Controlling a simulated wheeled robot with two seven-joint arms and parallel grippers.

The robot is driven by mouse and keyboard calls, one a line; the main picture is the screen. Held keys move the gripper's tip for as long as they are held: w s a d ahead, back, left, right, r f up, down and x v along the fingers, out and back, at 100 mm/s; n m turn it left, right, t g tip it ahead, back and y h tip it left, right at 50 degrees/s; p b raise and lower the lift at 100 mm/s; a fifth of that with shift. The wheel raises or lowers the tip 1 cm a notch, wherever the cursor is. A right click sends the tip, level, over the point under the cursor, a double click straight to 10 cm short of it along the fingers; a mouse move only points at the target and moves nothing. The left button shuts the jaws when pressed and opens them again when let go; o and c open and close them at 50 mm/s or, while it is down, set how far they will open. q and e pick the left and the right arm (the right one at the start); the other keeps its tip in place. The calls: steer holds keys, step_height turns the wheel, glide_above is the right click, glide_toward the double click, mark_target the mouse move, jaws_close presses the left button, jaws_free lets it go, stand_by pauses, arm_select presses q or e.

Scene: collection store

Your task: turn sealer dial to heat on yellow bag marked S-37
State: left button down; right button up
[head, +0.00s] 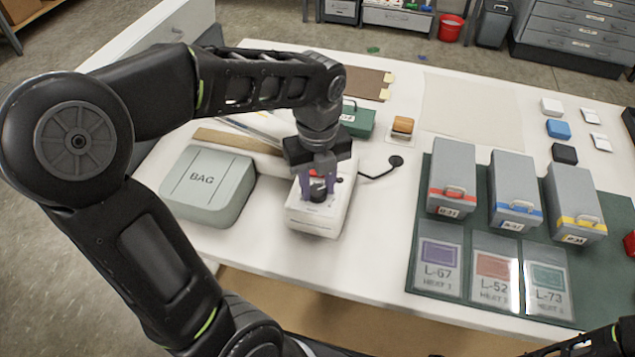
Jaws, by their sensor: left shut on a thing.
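The sealer (305,224) is a white box in the middle of the table. My left gripper (320,193) points down over its top, with its purple fingers shut on the black dial (318,191). The fingers hide part of the dial, and I cannot read its setting. No bag marked S-37 can be made out. Flat clear bags lie on the green mat (415,272): L-67 with a purple patch (440,252), L-52 with a red patch (494,265) and L-73 with a teal patch (546,277). My right gripper is not in view.
A grey-green case marked BAG (207,187) stands left of the sealer. Three grey boxes with red (455,174), blue (514,186) and yellow (572,199) bands stand on the mat. A green box (357,121) is behind the sealer. Bare table lies between sealer and mat.

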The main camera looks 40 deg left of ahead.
mark_target(317, 190)
arm_select(q)
steer(key=shift+m, duration=1.2)
steer(key=c, duration=1)
jaws_free()
step_height(317, 190, up, 8)
steer(key=shift+f, duration=0.1)
